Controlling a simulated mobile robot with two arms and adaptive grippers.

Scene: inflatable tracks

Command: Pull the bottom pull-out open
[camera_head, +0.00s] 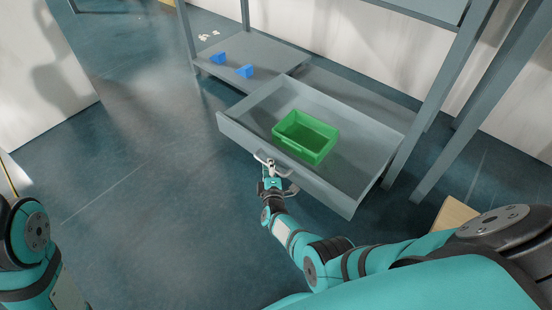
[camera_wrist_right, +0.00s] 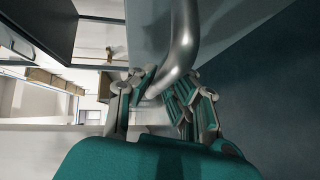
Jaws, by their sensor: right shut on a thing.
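The bottom pull-out (camera_head: 355,180) is a grey drawer low in a grey frame, and it stands well out from the frame in the head view. A green bin (camera_head: 306,136) sits inside it. A metal bar handle (camera_head: 287,170) is on its front panel. My right gripper (camera_head: 268,163) is at the left part of this handle and shut on it. In the right wrist view the fingers (camera_wrist_right: 160,95) are around the curved end of the handle (camera_wrist_right: 183,45). My left gripper is out of view; only part of my left arm shows at the lower left.
Two blue pieces (camera_head: 232,64) lie on the low grey shelf (camera_head: 285,58) left of the drawer. Frame legs (camera_head: 440,100) stand to the right. A light brown box (camera_head: 453,213) is on the floor near my right arm. The floor (camera_head: 150,190) left of the drawer is clear.

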